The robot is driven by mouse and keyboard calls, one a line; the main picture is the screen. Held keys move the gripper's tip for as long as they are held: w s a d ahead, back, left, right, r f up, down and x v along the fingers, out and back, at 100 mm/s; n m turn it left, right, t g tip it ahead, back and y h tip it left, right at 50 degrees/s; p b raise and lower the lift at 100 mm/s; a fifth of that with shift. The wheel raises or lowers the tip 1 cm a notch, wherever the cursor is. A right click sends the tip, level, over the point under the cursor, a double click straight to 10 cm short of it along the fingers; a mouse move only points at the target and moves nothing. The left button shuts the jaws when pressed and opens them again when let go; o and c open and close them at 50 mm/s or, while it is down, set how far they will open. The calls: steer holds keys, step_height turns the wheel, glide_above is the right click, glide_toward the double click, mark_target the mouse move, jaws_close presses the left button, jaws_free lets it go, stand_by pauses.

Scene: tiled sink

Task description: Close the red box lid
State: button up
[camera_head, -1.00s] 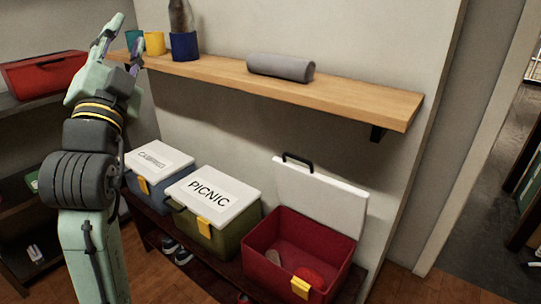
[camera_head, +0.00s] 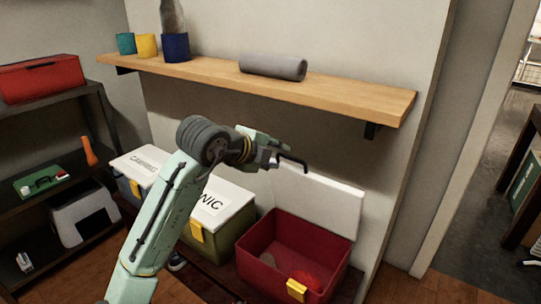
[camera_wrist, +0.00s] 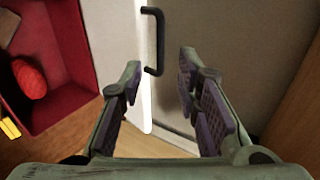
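The red box (camera_head: 293,247) stands open on the low bench at the right end of the row. My gripper (camera_head: 275,159) is by the handle in the head view. In the wrist view my gripper (camera_wrist: 160,92) is open, its two fingers apart with nothing held between them. The black handle (camera_wrist: 157,40) shows ahead of the gap between the fingers. The red box (camera_wrist: 70,75) shows at the left there, with a red item inside.
A green box (camera_head: 228,232) labelled PICNIC and a blue box stand left of the red box, partly behind my arm. A wooden shelf (camera_head: 340,97) with cups, a bottle and a grey roll (camera_head: 273,66) runs above along the wall.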

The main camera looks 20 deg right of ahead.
mark_target(290, 159)
steer(key=shift+b+x, duration=0.8)
steer(key=shift+x, duration=4.1)
steer(key=shift+c, duration=0.6)
jaws_close()
